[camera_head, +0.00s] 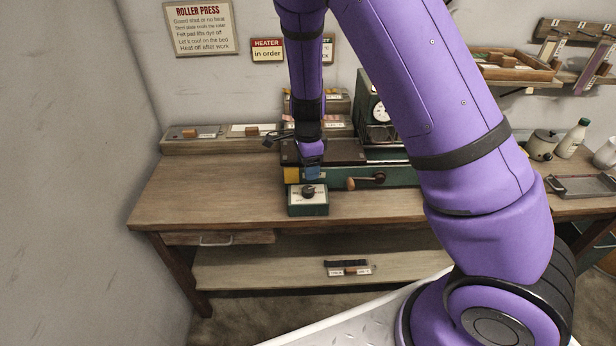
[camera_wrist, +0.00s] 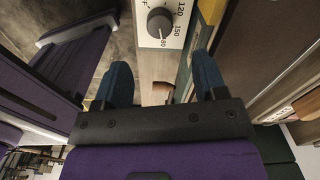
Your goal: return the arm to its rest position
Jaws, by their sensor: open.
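My purple arm reaches across the head view, with its forearm hanging down over the workbench. My gripper (camera_head: 312,172) is low over the bench, just above and behind a small green control box (camera_head: 308,209) with a black knob. In the wrist view my gripper (camera_wrist: 162,82) has its two blue fingers apart, with nothing between them. I cannot tell whether the fingers touch anything.
The roller press (camera_head: 388,177) with its wooden-handled crank stands right behind the box, partly hidden by my arm. The bench's left part (camera_head: 190,190) is clear. A wall rack (camera_head: 515,68), a white bottle (camera_head: 572,139) and a pot (camera_head: 542,146) are at right.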

